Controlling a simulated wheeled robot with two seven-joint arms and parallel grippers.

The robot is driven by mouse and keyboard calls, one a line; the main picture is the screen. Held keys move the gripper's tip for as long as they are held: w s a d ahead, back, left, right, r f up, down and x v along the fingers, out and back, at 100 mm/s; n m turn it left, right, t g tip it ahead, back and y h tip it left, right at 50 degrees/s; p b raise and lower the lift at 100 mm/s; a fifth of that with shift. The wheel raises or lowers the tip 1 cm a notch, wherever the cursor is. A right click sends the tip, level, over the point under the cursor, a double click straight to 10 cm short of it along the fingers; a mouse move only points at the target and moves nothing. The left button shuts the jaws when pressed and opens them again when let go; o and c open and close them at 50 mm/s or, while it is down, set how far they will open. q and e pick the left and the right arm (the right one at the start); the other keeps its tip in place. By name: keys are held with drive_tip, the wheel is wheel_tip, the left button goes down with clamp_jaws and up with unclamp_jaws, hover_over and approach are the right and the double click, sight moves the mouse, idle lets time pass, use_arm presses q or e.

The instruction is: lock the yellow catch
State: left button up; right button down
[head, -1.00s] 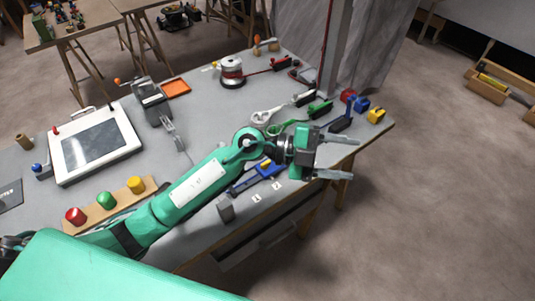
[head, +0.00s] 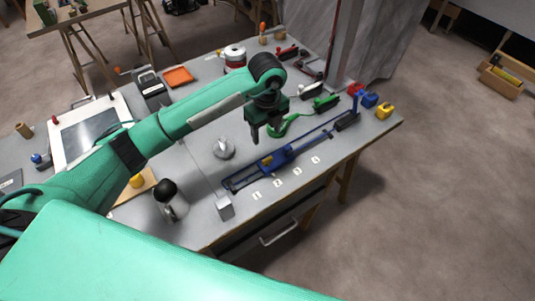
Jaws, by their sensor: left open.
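A small yellow fitting (head: 384,110) sits at the far right corner of the grey bench, in a row with a blue one (head: 369,100) and a red one (head: 355,88). It is too small to tell whether it is locked. Another small yellow piece (head: 267,160) sits on a long blue rail device (head: 290,152) along the bench's front edge. My left gripper (head: 264,136) points down, open and empty, above the bench behind the rail, left of the yellow corner fitting and well apart from it. My right gripper is out of view.
A green-handled tool (head: 292,122) lies close to my left gripper. A grey block (head: 225,207) and a grey item with a black round top (head: 170,199) stand near the front edge. Number labels (head: 278,183) lie before the rail.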

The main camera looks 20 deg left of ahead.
sight(267, 159)
use_arm(q)
wheel_tip(267, 159, down, 12)
drive_tip(key=p, duration=0.2)
drive_tip(key=shift+p, duration=0.3)
drive_tip(key=c, duration=1)
